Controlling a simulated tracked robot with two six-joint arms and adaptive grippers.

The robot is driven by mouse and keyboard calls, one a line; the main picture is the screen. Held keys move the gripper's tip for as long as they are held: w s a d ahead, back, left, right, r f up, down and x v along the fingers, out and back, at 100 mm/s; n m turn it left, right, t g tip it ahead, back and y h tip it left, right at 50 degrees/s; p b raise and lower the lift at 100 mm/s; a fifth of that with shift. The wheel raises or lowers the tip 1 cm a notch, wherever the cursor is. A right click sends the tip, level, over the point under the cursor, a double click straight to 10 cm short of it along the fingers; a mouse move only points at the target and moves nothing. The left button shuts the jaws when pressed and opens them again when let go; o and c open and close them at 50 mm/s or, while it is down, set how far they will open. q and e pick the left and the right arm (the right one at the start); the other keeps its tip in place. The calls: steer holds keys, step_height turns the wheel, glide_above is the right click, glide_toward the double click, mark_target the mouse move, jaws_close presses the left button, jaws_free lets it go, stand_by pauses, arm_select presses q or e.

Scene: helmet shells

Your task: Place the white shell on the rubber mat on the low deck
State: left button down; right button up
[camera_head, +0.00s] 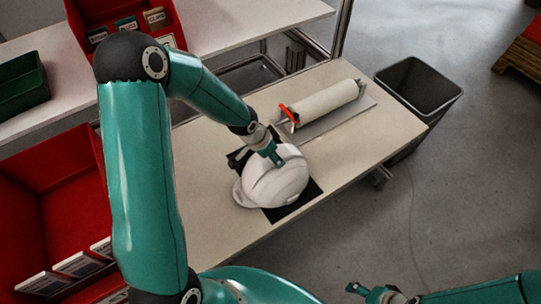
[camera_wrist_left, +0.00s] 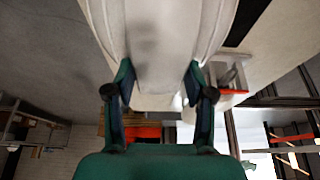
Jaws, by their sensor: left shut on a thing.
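The white shell (camera_head: 275,183) is a ridged helmet on the low deck (camera_head: 225,235), over the black rubber mat (camera_head: 300,205). Mat shows at its front right, and a dark patch shows behind it. I cannot tell whether the shell rests fully on the mat. My left gripper (camera_head: 274,157) is shut on the shell's upper back edge. In the left wrist view the shell (camera_wrist_left: 160,35) fills the space between the fingers (camera_wrist_left: 159,80), and a dark strip of mat (camera_wrist_left: 247,22) shows beside it. My right gripper (camera_head: 362,291) is at the bottom, away from the deck; its jaw opening is unclear.
A white roll (camera_head: 328,103) with an orange-red part lies on a grey plate behind the shell. A dark bin (camera_head: 418,88) stands right of the deck. Red bins (camera_head: 45,200) and a green bin (camera_head: 22,85) are at left. The deck's front left is clear.

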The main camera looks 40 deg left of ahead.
arm_select(q)
steer(key=shift+f, duration=0.45)
steer(key=shift+r, duration=0.1)
steer(key=shift+c, duration=2)
jaws_free()
steer(key=shift+s+r, duration=0.1)
steer(key=shift+r, duration=0.25)
steer(key=p+v, duration=0.3)
steer(key=v, duration=0.8)
steer(key=s+d+f+n+g+h, duration=0.1)
steer(key=s+d+f+n, duration=0.2)
steer(key=s+d+f, duration=0.3)
steer(key=s+d+f+n+g+h, duration=0.1)
steer(key=s+d+f+n+g, duration=0.1)
steer(key=s+d+f, duration=0.5)
steer(key=d+f+n, duration=0.1)
steer(key=d+f, duration=0.4)
steer(key=f, duration=0.2)
steer(key=shift+s+f+n, duration=0.3)
steer(key=shift+s+f, duration=0.05)
